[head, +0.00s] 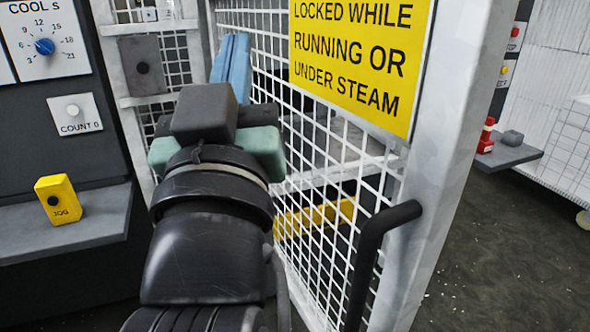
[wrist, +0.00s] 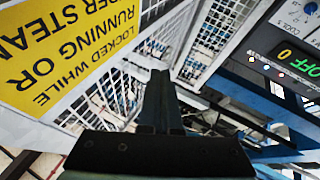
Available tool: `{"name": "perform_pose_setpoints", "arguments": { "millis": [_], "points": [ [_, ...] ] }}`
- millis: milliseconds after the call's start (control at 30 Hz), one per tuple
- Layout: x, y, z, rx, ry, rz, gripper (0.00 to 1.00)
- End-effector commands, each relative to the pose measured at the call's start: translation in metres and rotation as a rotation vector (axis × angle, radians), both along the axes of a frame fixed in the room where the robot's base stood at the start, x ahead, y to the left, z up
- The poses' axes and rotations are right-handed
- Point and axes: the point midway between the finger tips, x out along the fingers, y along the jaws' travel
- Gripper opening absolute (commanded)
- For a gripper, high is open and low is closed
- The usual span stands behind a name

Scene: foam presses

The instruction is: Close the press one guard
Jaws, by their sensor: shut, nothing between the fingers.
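The press one guard is a white-framed wire mesh door (head: 440,190) with a yellow warning sign (head: 355,60). It stands at an angle out from the press front, its free edge toward me, so it looks open. A black bar handle (head: 370,255) is on that edge, right of my arm. My gripper (head: 235,42) is in front of the mesh on the sign side, fingers together and empty, apart from the handle. In the wrist view my gripper (wrist: 163,78) points toward the mesh, with the sign (wrist: 70,50) upside down at left. Contact with the mesh cannot be told.
A control panel with a dial (head: 44,46) and a count button (head: 73,110) is at left. A yellow jog box (head: 58,199) sits on a grey shelf (head: 100,222). Another shelf (head: 508,155) holds a red item at right. The floor at right is open.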

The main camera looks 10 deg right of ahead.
Motion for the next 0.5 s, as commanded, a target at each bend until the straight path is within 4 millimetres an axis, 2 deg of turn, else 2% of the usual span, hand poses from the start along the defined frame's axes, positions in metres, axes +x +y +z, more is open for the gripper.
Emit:
{"name": "perform_pose_setpoints", "arguments": {
  "millis": [33,67,100,200,267,333,400,500],
  "points": [
    [0.029,0.010,-0.029,-0.051,0.157,-0.050,0.00],
    [0.043,0.014,-0.053,-0.087,0.253,-0.089,0.00],
    [0.057,0.018,-0.086,-0.141,0.381,-0.147,0.00],
    [0.068,0.024,-0.163,-0.296,0.672,-0.303,0.00],
    [0.062,0.024,-0.203,-0.400,0.826,-0.406,0.00],
    [0.043,0.022,-0.240,-0.527,0.980,-0.540,0.00],
    [0.017,0.020,-0.264,-0.653,1.102,-0.683,0.00],
    [-0.023,0.019,-0.280,-0.806,1.204,-0.884,0.00]
  ]
}}
